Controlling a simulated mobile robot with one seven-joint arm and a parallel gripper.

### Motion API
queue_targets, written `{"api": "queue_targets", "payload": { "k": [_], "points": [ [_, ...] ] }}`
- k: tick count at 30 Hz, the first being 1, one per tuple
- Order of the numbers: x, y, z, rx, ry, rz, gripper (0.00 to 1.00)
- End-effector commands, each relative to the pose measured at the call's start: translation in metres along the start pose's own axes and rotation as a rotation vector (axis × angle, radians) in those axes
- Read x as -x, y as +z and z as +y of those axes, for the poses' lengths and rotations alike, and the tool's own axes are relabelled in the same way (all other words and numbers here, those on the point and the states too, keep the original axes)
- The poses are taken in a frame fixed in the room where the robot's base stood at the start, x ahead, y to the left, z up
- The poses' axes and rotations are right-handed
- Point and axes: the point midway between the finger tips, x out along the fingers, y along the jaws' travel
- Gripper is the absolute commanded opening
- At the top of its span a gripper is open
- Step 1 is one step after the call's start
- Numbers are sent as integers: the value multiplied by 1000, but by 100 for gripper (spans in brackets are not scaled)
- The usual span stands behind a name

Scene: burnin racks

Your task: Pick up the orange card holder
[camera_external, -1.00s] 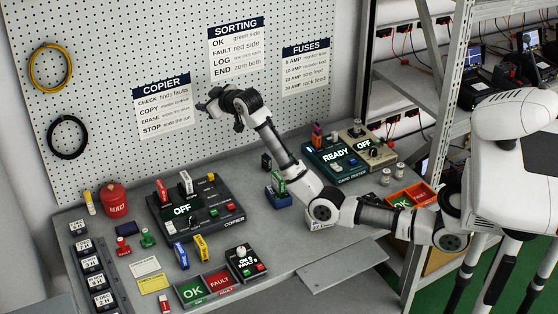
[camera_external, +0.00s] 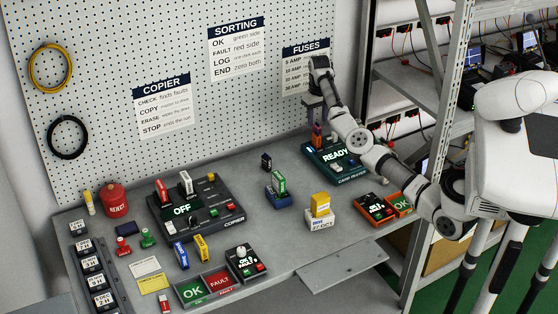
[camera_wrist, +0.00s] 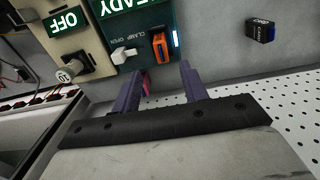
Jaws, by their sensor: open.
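The orange card holder (camera_external: 317,130) stands upright at the back left of the dark green card tester (camera_external: 338,160), whose screen reads READY. In the wrist view the orange card holder (camera_wrist: 160,48) sits in the tester beside the CLAMP OPEN label. My gripper (camera_external: 314,113) is open just above the card holder, pointing down, near the pegboard. In the wrist view my gripper (camera_wrist: 158,80) shows two purple fingers spread apart, with the card holder ahead of the gap and nothing seen between them. A small pink-red part shows by the left finger; I cannot tell what it is.
A small dark block (camera_external: 266,161) stands left of the tester. A copier box (camera_external: 195,205), a white box with a yellow block (camera_external: 320,218) and a red-orange tray (camera_external: 375,210) are on the bench (camera_external: 285,245). The pegboard (camera_external: 190,50) is close behind my gripper.

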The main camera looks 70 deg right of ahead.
Motion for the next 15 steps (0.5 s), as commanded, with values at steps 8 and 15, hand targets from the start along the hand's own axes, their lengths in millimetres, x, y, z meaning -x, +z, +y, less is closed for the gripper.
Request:
{"api": "queue_targets", "payload": {
  "k": [8,15],
  "points": [
    [-29,0,0,-1,0,1,44],
    [-55,6,-5,0,-1,-1,44]
  ]
}}
